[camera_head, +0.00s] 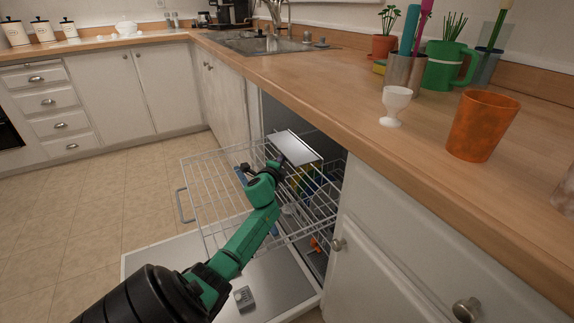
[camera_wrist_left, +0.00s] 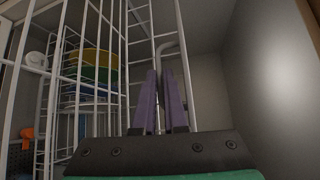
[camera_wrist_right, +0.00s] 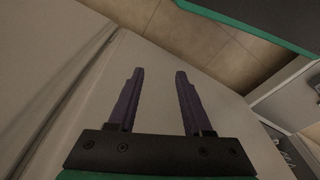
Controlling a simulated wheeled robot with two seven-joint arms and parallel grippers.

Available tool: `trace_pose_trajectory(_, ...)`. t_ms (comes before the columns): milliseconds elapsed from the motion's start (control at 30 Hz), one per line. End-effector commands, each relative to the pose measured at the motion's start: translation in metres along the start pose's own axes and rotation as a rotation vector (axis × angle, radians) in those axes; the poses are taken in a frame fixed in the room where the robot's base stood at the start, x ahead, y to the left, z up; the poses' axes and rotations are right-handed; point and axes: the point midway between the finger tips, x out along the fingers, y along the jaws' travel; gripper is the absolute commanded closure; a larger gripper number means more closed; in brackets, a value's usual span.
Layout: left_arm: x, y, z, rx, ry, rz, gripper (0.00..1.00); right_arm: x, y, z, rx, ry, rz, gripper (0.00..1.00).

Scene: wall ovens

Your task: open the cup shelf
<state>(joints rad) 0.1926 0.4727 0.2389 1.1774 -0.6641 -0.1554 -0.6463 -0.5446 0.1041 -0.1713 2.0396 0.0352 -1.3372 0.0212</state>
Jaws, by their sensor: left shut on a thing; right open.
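The cup shelf (camera_head: 296,147) shows in the head view as a pale flat panel above the upper wire rack (camera_head: 212,160) of the open dishwasher. My left gripper (camera_head: 277,163) reaches over the rack, with its fingers at the shelf's near left edge. The left wrist view shows its purple fingers (camera_wrist_left: 164,100) nearly together at a thin grey bar; the exact contact is hard to see. I take it to be shut on the cup shelf. My right gripper (camera_wrist_right: 155,98) is open and empty in the right wrist view, in front of a pale cabinet surface.
The dishwasher door (camera_head: 150,255) is folded down below the pulled-out rack. Yellow, green and blue dishes (camera_wrist_left: 92,75) stand to the left of the left fingers. The wooden counter (camera_head: 425,150) above holds an orange cup (camera_head: 482,125) and a white egg cup (camera_head: 395,104). The tiled floor at left is clear.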

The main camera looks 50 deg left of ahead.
Motion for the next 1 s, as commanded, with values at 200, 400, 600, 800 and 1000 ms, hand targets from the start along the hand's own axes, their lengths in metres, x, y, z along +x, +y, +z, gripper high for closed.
trace_pose_trajectory(200, 0.0040, 0.0141, 0.0016, 0.001, 0.005, 0.018, 1.00, -0.0094, -0.0017, -0.0023, -0.002, 0.004, -0.004, 0.50)
trace_pose_trajectory(400, 0.0041, 0.0169, 0.0011, 0.001, 0.007, 0.022, 1.00, -0.0109, -0.0019, -0.0023, -0.003, 0.003, -0.005, 0.50)
trace_pose_trajectory(600, 0.0039, 0.0182, 0.0002, 0.001, 0.008, 0.024, 1.00, -0.0105, -0.0019, -0.0023, -0.003, 0.003, -0.005, 0.50)
trace_pose_trajectory(800, 0.0042, 0.0158, 0.0015, 0.001, 0.006, 0.020, 0.61, -0.0105, -0.0019, -0.0023, -0.003, 0.003, -0.005, 0.50)
trace_pose_trajectory(1000, 0.0044, 0.0131, 0.0032, 0.001, 0.003, 0.016, 0.61, -0.0107, -0.0019, -0.0024, -0.003, 0.003, -0.005, 0.50)
